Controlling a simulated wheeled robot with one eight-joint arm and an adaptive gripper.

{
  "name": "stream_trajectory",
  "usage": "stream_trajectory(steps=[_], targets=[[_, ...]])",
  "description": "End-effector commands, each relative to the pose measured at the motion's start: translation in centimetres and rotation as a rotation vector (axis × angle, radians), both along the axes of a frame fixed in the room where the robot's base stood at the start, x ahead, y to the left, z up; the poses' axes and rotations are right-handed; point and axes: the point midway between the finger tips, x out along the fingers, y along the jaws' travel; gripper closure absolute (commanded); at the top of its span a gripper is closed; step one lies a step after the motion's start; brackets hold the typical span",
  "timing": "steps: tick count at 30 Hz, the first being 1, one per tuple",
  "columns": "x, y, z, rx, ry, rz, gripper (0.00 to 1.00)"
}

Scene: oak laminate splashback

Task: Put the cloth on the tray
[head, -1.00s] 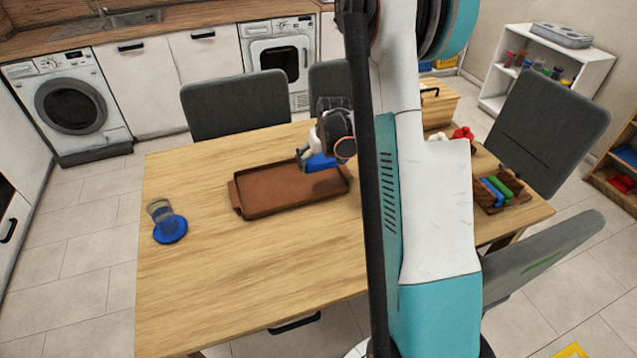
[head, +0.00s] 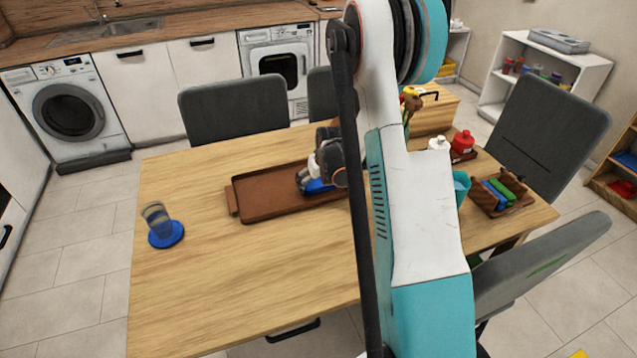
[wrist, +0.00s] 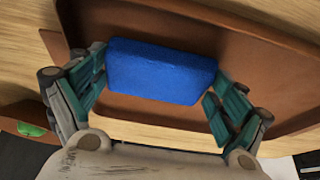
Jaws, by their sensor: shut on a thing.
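The blue cloth (head: 318,187) looks like a thick folded block and sits between my gripper's fingers. It fills the middle of the wrist view (wrist: 160,72). My gripper (head: 306,182) is shut on it, with a green-lined finger at each end of the cloth. The brown tray (head: 262,203) lies on the table, and its flat floor also shows in the wrist view (wrist: 262,62). The cloth is low over the right part of the tray; I cannot tell whether it touches the floor. My arm hides the tray's right end in the head view.
A glass (head: 156,217) stands on a blue coaster (head: 167,238) at the table's left. A red bottle (head: 462,143), a white bottle (head: 437,147) and a wooden holder with coloured items (head: 500,193) stand at the right. The table's front left is clear.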

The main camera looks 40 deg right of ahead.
Motion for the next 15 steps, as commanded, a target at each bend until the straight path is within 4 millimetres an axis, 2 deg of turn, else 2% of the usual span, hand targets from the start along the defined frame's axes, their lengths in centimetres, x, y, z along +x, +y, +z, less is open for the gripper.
stream_trajectory(steps=[2, 3, 15], targets=[[0.0, 0.0, -0.38, 0.0, 0.0, 0.0, 0.47], [0.0, 0.0, -0.25, 0.0, 0.0, 0.0, 0.0], [0.0, 0.0, -0.17, 0.0, 0.0, 0.0, 0.0]])
